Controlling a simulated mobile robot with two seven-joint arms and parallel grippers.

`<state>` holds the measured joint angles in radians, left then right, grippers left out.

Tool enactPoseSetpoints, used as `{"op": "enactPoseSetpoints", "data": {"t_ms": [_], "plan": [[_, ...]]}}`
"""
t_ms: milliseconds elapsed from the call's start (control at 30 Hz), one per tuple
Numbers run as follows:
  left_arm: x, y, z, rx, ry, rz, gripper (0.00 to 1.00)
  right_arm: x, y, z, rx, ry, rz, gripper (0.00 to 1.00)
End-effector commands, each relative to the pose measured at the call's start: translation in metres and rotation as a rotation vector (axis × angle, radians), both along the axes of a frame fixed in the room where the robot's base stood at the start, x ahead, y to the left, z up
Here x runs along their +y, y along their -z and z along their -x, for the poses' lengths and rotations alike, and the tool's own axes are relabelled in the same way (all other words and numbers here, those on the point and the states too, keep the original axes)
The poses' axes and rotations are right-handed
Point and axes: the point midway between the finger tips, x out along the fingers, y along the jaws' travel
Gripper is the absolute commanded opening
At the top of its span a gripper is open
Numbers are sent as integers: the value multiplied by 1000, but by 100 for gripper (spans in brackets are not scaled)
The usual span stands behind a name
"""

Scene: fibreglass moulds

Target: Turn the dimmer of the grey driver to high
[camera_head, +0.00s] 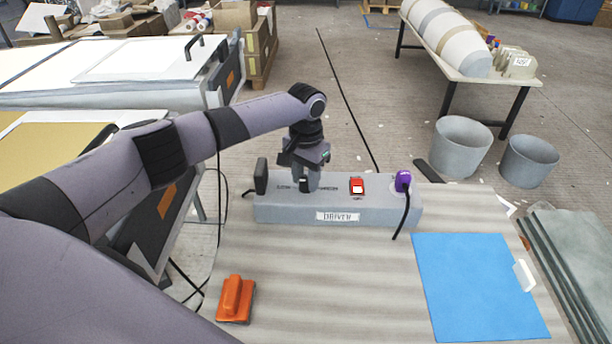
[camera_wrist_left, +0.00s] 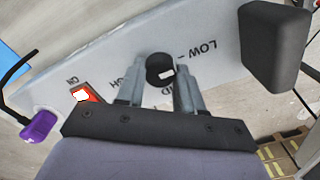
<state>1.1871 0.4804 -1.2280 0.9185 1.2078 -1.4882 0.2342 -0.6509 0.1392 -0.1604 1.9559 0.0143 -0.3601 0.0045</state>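The grey driver (camera_head: 335,207) is a long box with a DRIVER label on the bench; it also shows in the left wrist view (camera_wrist_left: 205,38). Its dimmer (camera_wrist_left: 160,69) is a round black knob with a white mark toward the lower right, in the wrist view. LOW is readable beside it; the other lettering is partly covered by my fingers. My left gripper (camera_head: 305,172) points down over the driver's left part. In the wrist view its fingers (camera_wrist_left: 159,82) are open, one on each side of the knob, with gaps visible. My right gripper is out of view.
A red switch (camera_head: 357,186) and a purple plug (camera_head: 403,181) with black cable sit right of the dimmer. A black block (camera_head: 261,176) stands at the driver's left end. An orange tool (camera_head: 236,299) and a blue sheet (camera_head: 478,287) lie on the bench.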

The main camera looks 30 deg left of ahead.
Motion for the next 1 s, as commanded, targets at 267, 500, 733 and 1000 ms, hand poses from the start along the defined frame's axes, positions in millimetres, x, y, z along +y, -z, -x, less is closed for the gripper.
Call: {"op": "enactPoseSetpoints", "data": {"t_ms": [267,500,733,1000], "plan": [[0,-1,0,0,6,0,6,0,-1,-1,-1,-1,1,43],[-1,-2,0,0,78,1,6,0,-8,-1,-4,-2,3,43],[-1,-3,0,1,243,2,6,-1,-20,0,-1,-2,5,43],[-1,-3,0,-1,497,3,6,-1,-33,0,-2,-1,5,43]]}}
